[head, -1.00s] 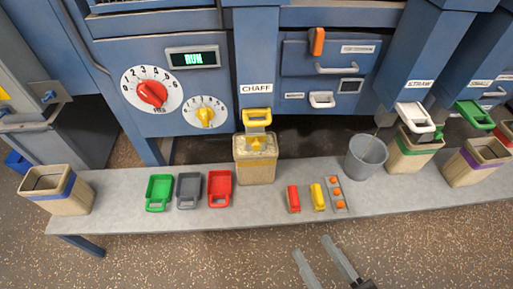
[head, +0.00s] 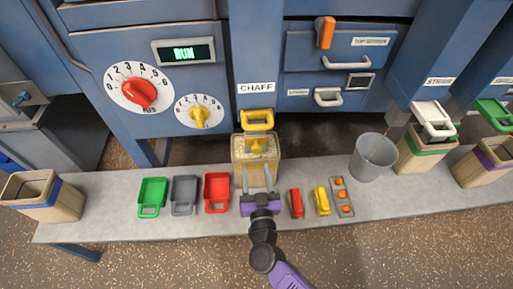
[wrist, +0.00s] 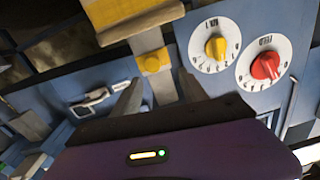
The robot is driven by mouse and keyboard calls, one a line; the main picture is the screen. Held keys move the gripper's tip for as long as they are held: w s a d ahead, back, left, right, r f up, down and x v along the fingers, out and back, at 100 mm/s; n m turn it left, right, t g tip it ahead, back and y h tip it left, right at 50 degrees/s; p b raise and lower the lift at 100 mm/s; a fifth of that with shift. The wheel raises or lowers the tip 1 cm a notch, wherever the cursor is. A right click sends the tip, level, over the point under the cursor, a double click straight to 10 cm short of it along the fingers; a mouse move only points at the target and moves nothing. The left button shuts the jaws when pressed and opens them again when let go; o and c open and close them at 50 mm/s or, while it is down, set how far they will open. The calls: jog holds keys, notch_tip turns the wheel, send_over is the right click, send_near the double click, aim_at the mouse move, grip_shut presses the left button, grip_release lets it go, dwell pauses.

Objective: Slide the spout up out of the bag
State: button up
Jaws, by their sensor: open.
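The tan bag (head: 267,177) with a yellow band stands on the bench under the CHAFF chute, with pale fill at its mouth. The spout shows at the mouth by its yellow knob (head: 256,146); its lower part is hidden in the bag. In the wrist view the picture is turned over: the knob (wrist: 153,62) sits on the grey spout, with the bag's rim (wrist: 142,22) above it in the picture. My gripper (head: 256,168) is open and empty, its fingers in front of the bag, below the knob in the head view. In the wrist view the knob lies between and beyond the fingertips (wrist: 160,85).
A yellow handle (head: 257,120) juts from the chute above the bag. Green (head: 152,195), grey (head: 185,192) and red (head: 217,190) scoops lie to the left. Red (head: 296,203) and yellow (head: 321,200) pieces and a grey bucket (head: 373,158) are to the right.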

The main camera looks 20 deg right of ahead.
aim_at(257, 151)
jog(key=shift+n+h, duration=0.3)
jog(key=shift+d+f+b+x, duration=0.15)
jog(key=shift+b+x, duration=0.1)
jog(key=shift+x, duration=1.05)
jog(key=shift+d+f+b+x, duration=0.1)
jog(key=shift+d+b+x, duration=0.1)
jog(key=shift+x, duration=1.1)
jog(key=shift+d+f+b+x, duration=0.15)
jog(key=shift+b+x, duration=0.1)
jog(key=shift+x, duration=1.05)
jog(key=shift+s+r, duration=0.1)
jog(key=shift+s, duration=0.05)
grip_shut()
